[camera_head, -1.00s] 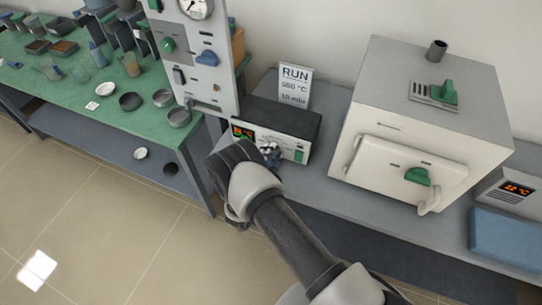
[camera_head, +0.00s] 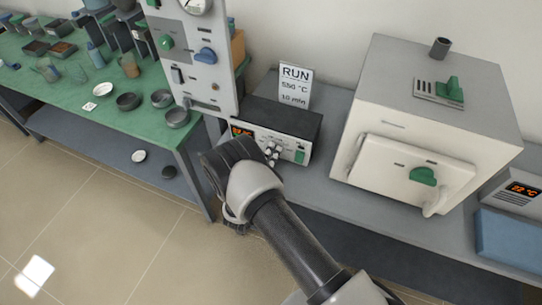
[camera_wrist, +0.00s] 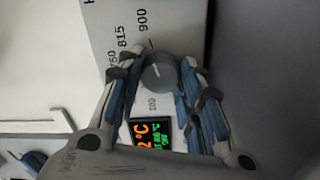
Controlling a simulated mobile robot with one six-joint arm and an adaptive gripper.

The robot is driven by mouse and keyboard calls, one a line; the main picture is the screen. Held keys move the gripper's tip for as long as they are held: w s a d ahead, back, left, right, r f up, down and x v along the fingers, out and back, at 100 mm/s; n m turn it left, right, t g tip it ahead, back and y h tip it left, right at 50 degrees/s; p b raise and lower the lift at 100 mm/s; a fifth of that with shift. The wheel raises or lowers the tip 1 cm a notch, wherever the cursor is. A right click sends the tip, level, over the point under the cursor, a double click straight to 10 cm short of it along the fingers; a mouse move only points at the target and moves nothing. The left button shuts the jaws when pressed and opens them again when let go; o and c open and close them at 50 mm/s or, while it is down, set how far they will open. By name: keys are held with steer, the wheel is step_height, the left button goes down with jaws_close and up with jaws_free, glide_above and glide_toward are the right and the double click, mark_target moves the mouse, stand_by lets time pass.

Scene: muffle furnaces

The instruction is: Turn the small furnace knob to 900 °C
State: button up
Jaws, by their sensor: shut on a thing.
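In the wrist view a round grey knob (camera_wrist: 158,73) sits on a pale panel (camera_wrist: 115,18) between the fingertips of my gripper (camera_wrist: 160,65). My gripper is shut on the knob, with a finger on each side. The printed marks 760, 815 and 900 lie above and left of the knob, and 200 below it. I cannot make out clearly where the knob's pointer stands. In the head view my gripper (camera_head: 271,153) is at the front of the dark-topped control box (camera_head: 275,118).
A white furnace (camera_head: 415,110) with green handles stands right of the box. A RUN card (camera_head: 295,86) reading 550 °C, 10 min stands behind it. A tall grey panel (camera_head: 205,75) is at left. A green table (camera_head: 70,85) holds dishes. A blue block (camera_head: 510,235) lies far right.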

steer(key=shift+m, duration=0.3)
steer(key=o, duration=1.1)
steer(key=shift+c, duration=0.2)
steer(key=v, duration=1.2)
